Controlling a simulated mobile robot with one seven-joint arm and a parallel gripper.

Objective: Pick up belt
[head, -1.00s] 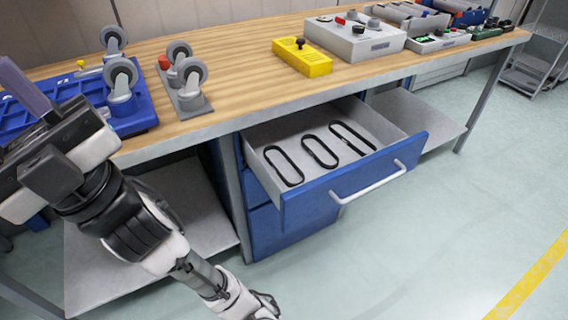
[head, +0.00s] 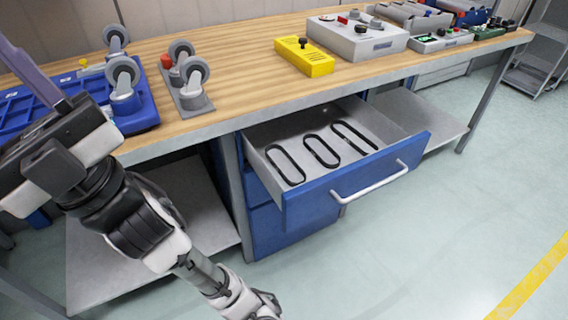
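Three black belts lie flat in the open drawer (head: 395,136) under the workbench: a left belt (head: 270,153), a middle belt (head: 308,140) and a right belt (head: 370,143). Each is a narrow elongated loop, and they lie side by side, apart from one another. My gripper (head: 272,304) is at the bottom edge of the head view, in front of the bench and below and left of the drawer. It is small and partly cut off, so its opening is unclear. It touches no belt.
The drawer's blue front with a white handle (head: 370,184) juts out from the bench. The wooden benchtop (head: 235,70) carries a yellow box (head: 304,58), a grey control box (head: 357,40), caster wheels (head: 124,80) and a blue tray (head: 140,112).

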